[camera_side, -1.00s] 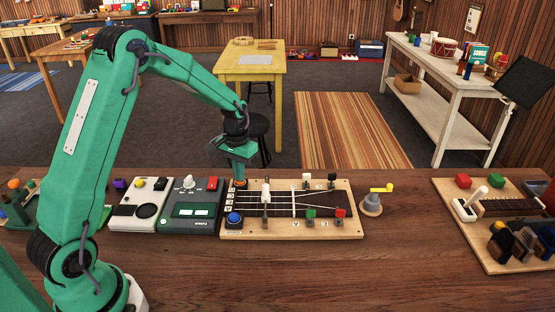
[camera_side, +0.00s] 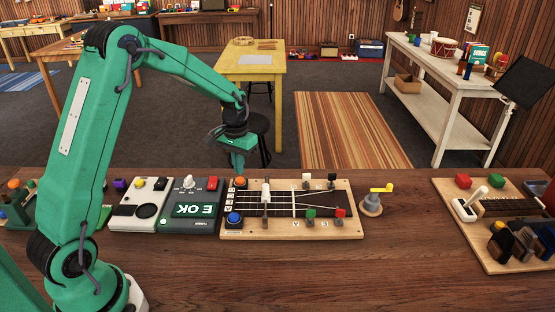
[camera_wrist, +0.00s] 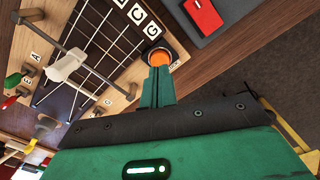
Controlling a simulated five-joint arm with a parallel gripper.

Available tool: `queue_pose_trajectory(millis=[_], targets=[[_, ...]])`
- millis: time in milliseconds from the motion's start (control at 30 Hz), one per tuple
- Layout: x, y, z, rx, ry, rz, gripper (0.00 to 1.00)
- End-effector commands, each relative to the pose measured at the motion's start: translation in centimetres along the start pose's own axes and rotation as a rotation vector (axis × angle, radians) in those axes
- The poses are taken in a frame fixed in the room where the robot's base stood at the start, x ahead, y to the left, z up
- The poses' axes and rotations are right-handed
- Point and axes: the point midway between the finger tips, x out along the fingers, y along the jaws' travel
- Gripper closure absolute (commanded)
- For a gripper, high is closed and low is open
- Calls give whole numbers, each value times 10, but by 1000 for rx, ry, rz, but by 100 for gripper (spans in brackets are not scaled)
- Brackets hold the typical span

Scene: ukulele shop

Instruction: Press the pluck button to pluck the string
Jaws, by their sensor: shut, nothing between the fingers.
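The orange pluck button (camera_side: 240,182) sits at the back left corner of the wooden string board (camera_side: 290,232). It also shows in the wrist view (camera_wrist: 157,57), in a dark ring with a small, partly readable label. My gripper (camera_side: 238,168) is shut and empty, pointing down just above the orange button, with a small gap in the side view. In the wrist view the shut fingertips (camera_wrist: 160,73) overlap the button's near edge.
A blue button (camera_side: 234,217) is at the board's front left. A white-topped slider (camera_side: 265,192) and several coloured tuning pegs stand on the board. A yellow-handled crank (camera_side: 373,200) is to its right. The table front is clear.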

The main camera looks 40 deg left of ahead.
Motion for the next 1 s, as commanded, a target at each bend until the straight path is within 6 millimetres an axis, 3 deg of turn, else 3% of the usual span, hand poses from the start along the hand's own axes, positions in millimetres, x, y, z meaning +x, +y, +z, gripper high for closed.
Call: queue_pose_trajectory(millis=[700,1000], targets=[[-41,0,0,0,1,0,100],[-47,0,0,0,0,0,100]])
